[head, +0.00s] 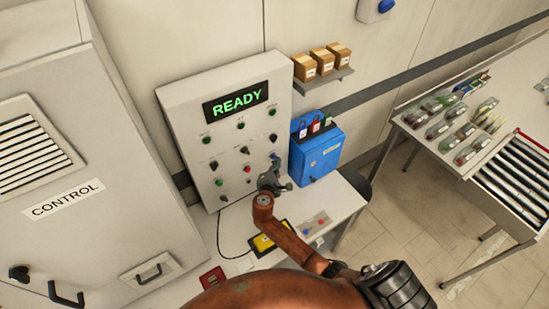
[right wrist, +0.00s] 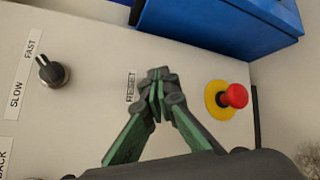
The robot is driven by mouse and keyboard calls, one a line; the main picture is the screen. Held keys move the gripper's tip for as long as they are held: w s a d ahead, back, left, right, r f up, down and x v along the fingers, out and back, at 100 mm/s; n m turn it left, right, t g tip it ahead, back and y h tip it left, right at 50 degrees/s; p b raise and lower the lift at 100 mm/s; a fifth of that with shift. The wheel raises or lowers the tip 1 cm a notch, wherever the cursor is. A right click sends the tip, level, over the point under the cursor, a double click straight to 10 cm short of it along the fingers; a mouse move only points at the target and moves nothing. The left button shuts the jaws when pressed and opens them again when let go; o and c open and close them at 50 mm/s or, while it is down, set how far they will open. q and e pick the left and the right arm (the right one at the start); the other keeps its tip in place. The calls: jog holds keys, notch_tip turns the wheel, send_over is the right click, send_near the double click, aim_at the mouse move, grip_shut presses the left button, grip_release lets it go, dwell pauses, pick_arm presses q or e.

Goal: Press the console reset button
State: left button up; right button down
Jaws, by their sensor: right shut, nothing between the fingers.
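The grey console (head: 180,105) has a green READY display (head: 236,102) and rows of knobs and buttons. My right gripper (head: 272,172) is at the lower right of its panel, fingers shut and empty. In the right wrist view the closed fingertips (right wrist: 158,88) are just right of the RESET label (right wrist: 131,87). The reset button itself is hidden behind the fingertips there. A small blue spot (head: 275,156) shows just above the gripper in the head view; I cannot tell if it is the button. Whether the fingertips touch the panel is unclear. My left gripper is not in view.
A red mushroom button on a yellow ring (right wrist: 235,95) sits close right of the fingertips in the wrist view. A SLOW/FAST knob (right wrist: 50,72) is left. A blue box (head: 316,154) stands beside the console, with a shelf of cartons (head: 322,77) above.

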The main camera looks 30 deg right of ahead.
jog(key=shift+s, duration=0.55)
jog(key=s, duration=0.1)
jog(key=s+p, duration=0.1)
jog(key=s, duration=0.1)
jog(key=s+p, duration=0.1)
jog(key=s, duration=0.1)
jog(key=shift+d, duration=0.25)
dwell(0.6)
